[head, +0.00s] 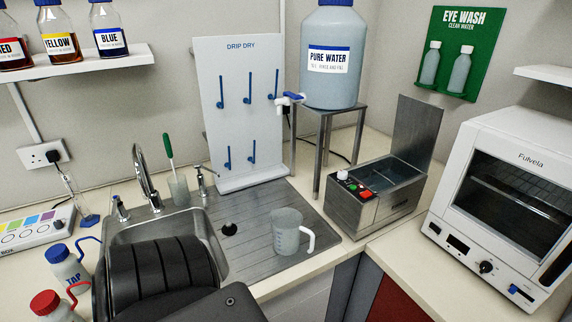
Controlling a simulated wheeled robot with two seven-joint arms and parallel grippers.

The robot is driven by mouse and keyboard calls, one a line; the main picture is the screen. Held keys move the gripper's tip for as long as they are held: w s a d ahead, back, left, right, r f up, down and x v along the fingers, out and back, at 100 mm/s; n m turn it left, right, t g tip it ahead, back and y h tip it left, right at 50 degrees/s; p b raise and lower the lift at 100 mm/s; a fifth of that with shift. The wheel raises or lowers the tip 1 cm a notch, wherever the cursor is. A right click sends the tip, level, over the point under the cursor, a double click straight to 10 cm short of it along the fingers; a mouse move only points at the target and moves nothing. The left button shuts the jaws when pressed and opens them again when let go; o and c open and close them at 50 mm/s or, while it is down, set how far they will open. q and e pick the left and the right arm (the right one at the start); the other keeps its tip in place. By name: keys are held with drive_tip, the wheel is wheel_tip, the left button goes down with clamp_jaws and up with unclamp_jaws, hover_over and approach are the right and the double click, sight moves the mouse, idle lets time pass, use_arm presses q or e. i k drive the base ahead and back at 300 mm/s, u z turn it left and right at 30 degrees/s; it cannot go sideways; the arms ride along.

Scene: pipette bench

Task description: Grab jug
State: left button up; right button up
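A translucent measuring jug (287,232) with a white handle on its right side stands upright on the ribbed metal draining board (250,262), right of the sink. Nothing is touching it. Neither gripper can be made out in the head view. A dark ribbed part and a black link, which look like part of my own arm, cover the front of the sink, with no fingertips showing.
The sink (212,243) and tap (146,180) lie left of the jug. Behind stand the drip-dry rack (238,130) and a pure water tank (333,80) on a metal stand (327,118). A water bath (370,198) and oven (505,215) stand right. Squeeze bottles (68,268) are front left.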

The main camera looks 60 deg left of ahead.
sight(285, 242)
drive_tip(key=u, duration=0.1)
drive_tip(key=k, duration=0.15)
drive_tip(key=u, duration=0.1)
drive_tip(key=i, duration=0.7)
drive_tip(key=u, duration=0.85)
drive_tip(key=i, duration=0.35)
drive_tip(key=u, duration=0.55)
drive_tip(key=k, duration=0.15)
drive_tip(key=z, duration=1.5)
